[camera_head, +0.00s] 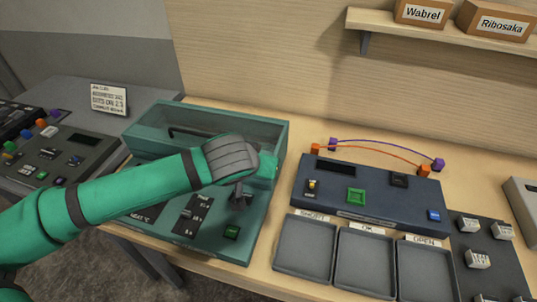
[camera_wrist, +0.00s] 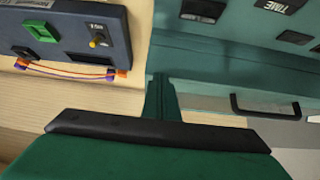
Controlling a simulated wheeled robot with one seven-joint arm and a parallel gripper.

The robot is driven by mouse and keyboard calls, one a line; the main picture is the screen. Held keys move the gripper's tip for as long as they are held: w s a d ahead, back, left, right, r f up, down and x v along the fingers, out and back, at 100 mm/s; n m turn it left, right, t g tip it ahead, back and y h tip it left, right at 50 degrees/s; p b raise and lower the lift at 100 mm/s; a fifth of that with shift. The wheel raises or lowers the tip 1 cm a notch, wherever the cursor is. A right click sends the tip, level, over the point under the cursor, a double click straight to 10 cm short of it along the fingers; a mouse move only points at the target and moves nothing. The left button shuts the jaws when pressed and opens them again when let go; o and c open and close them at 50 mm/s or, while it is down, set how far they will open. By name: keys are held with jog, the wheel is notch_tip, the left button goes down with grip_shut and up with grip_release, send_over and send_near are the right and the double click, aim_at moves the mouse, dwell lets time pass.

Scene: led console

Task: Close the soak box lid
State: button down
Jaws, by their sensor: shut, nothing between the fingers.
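The soak box (camera_head: 262,215) is a teal console with a sloping control panel on the left of the wooden bench. Its lid (camera_head: 270,127), a teal frame around a see-through pane, appears raised at the back; its exact angle is unclear. The lid's black handle (camera_head: 185,131) is partly hidden behind my arm and shows clearly in the wrist view (camera_wrist: 265,108). My gripper (camera_head: 239,203) is shut and empty, over the right part of the soak box panel and in front of the lid. Its fingertips are small and dark; contact is unclear. My arm covers part of the panel.
A dark blue console (camera_head: 330,200) with orange and purple wires stands to the right, with grey trays (camera_head: 304,248) in front. A grey control unit (camera_head: 62,155) stands at left. A shelf (camera_head: 450,36) with labelled boxes hangs above. Bare wood separates the two consoles.

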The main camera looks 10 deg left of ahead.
jog(key=shift+s+a+f, duration=0.1)
jog(key=shift+s+f, duration=0.3)
jog(key=shift+f, duration=0.4)
jog(key=shift+s+f, duration=0.4)
jog(key=shift+f, duration=0.35)
notch_tip(320, 180, up, 6)
jog(key=s+a+f, duration=0.1)
jog(key=s+f, duration=0.2)
jog(key=s, duration=0.5)
jog(key=shift+s+a, duration=0.2)
jog(key=shift+a, duration=0.1)
jog(key=shift+d+r, duration=0.1)
